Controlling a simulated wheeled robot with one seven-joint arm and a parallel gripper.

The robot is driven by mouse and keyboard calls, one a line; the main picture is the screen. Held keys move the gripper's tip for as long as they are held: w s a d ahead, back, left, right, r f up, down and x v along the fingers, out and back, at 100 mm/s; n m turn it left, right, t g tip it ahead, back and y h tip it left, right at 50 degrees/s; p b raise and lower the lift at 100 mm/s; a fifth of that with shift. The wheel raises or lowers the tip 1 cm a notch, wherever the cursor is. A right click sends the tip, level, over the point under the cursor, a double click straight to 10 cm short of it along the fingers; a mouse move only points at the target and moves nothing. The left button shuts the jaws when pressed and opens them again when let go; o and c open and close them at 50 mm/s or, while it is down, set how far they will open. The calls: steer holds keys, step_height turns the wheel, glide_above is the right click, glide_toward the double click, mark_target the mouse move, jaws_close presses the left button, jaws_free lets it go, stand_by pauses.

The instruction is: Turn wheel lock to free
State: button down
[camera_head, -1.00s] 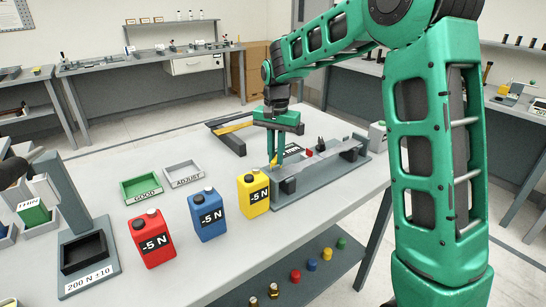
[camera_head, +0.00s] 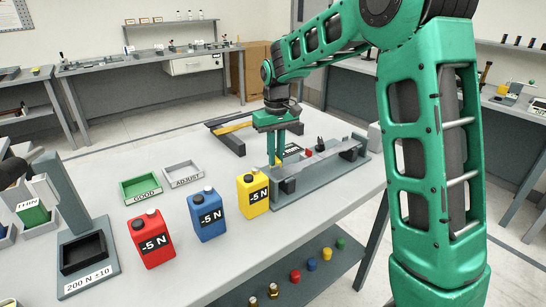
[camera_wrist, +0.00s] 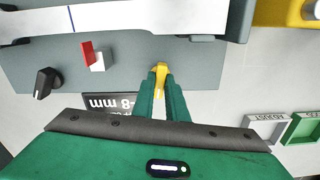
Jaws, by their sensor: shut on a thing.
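A small yellow handle (camera_wrist: 161,67), apparently the wheel lock, stands on the grey plate of the test fixture (camera_head: 330,175). My gripper (camera_head: 276,158) points down at the left part of the fixture. In the wrist view its green fingers (camera_wrist: 160,76) are closed around the yellow handle. Most of the handle is hidden between the fingers, so its exact angle and any lock markings are not readable.
On the same plate are a black knob (camera_wrist: 46,82), a red and white block (camera_wrist: 94,57) and a black label. Red (camera_head: 151,240), blue (camera_head: 208,215) and yellow (camera_head: 253,193) "-5 N" canisters stand close by.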

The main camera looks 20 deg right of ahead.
steer(key=shift+w+r+n, duration=0.1)
steer(key=shift+w+n, duration=0.05)
steer(key=shift+n, duration=0.45)
steer(key=c, duration=1.8)
jaws_free()
steer(key=shift+o, duration=0.2)
step_height(320, 180, up, 11)
steer(key=shift+f, duration=0.2)
